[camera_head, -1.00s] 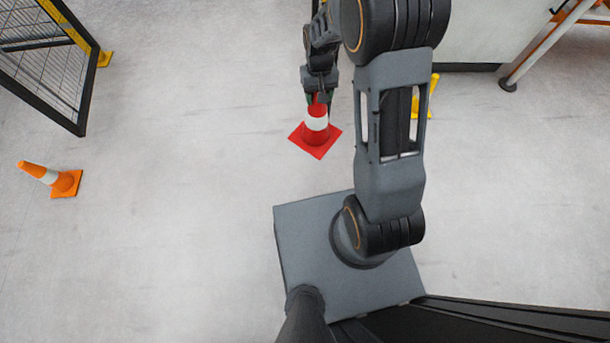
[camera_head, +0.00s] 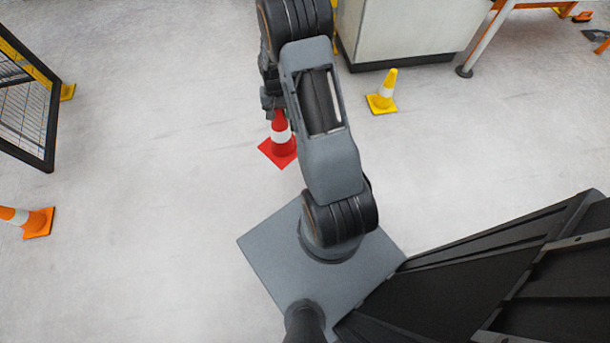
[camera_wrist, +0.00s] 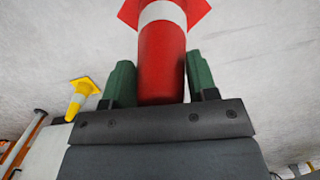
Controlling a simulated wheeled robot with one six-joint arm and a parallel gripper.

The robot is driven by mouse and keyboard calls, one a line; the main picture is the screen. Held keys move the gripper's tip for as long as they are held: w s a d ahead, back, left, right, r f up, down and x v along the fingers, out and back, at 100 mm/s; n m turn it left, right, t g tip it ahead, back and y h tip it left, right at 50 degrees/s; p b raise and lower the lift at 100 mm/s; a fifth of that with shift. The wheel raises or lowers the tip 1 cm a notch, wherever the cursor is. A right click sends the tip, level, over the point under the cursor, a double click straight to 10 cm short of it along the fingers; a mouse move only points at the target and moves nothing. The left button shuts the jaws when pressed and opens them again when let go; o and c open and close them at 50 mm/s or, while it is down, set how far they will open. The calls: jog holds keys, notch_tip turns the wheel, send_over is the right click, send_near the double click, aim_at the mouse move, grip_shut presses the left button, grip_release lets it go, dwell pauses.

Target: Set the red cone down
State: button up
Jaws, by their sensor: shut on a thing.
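The red cone (camera_head: 281,139) has a white band and a square red base. In the head view it hangs below my gripper (camera_head: 275,107), left of my arm, base toward the floor. In the wrist view the red cone (camera_wrist: 162,62) stands between the two green fingers of my gripper (camera_wrist: 161,82), which is shut on its upper part. My arm hides part of the cone in the head view. I cannot tell whether its base touches the floor.
A yellow cone (camera_head: 384,92) stands right of my arm, near a pale cabinet (camera_head: 400,30). An orange cone (camera_head: 28,220) is at the left edge. A black mesh fence panel (camera_head: 25,105) is at the upper left. The floor between the fence and the red cone is clear.

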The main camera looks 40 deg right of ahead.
jog(key=s+d+f+m+t, duration=0.1)
jog(key=s+d+f+m, duration=0.55)
jog(key=d, duration=0.25)
jog(key=s+d+f+m, duration=0.5)
jog(key=d+f, duration=0.3)
jog(key=d, duration=0.2)
jog(key=shift+y, duration=0.3)
jog(key=shift+w+a+f+b, duration=0.75)
jog(key=shift+w+a+f, duration=0.4)
jog(key=shift+a+f, duration=0.6)
jog(key=shift+w+a+f+b, duration=0.75)
jog(key=shift+w+a+f, duration=0.35)
jog(key=shift+a+f, duration=0.65)
jog(key=shift+w+a+f+b, duration=0.75)
jog(key=shift+w+a+f, duration=0.55)
jog(key=shift+a, duration=0.75)
jog(key=shift+a+f+b, duration=0.2)
jog(key=shift+f+b, duration=0.7)
jog(key=shift+f, duration=0.95)
jog(key=shift+f, duration=0.15)
jog(key=o, duration=1.5)
jog(key=shift+c, duration=0.2)
